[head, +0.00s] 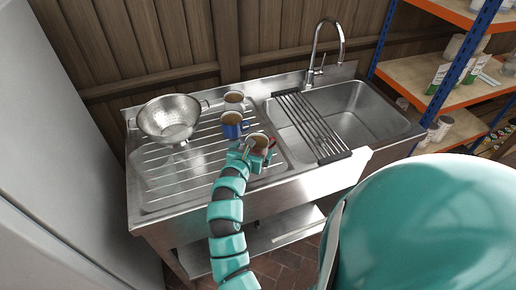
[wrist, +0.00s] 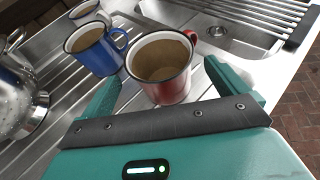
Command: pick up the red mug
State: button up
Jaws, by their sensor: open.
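The red mug (wrist: 168,88) stands upright on the ribbed steel drainboard, with a pale inside and its handle towards the upper right in the wrist view. In the head view the red mug (head: 268,149) is partly hidden behind my gripper. My gripper (wrist: 180,92) is open, with one teal finger at the left of the mug and the other at its right. The fingertips reach about the mug's near side. I cannot tell whether either finger touches it. My gripper (head: 253,150) shows low over the drainboard's front in the head view.
A blue mug (head: 232,126) stands just behind the red one, and a white or grey mug (head: 234,101) behind that. A metal colander (head: 169,118) sits at the left. A roll-up rack (head: 312,126) lies over the sink basin (head: 358,112) at the right.

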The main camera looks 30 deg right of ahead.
aim_at(260, 141)
jog(key=p+x, duration=0.2)
jog(key=x, duration=0.2)
jog(key=shift+r, duration=0.2)
jog(key=shift+w+d+f, duration=0.2)
jog(key=shift+d+f, duration=0.05)
jog(key=shift+d, duration=0.2)
jog(key=c, duration=1.1)
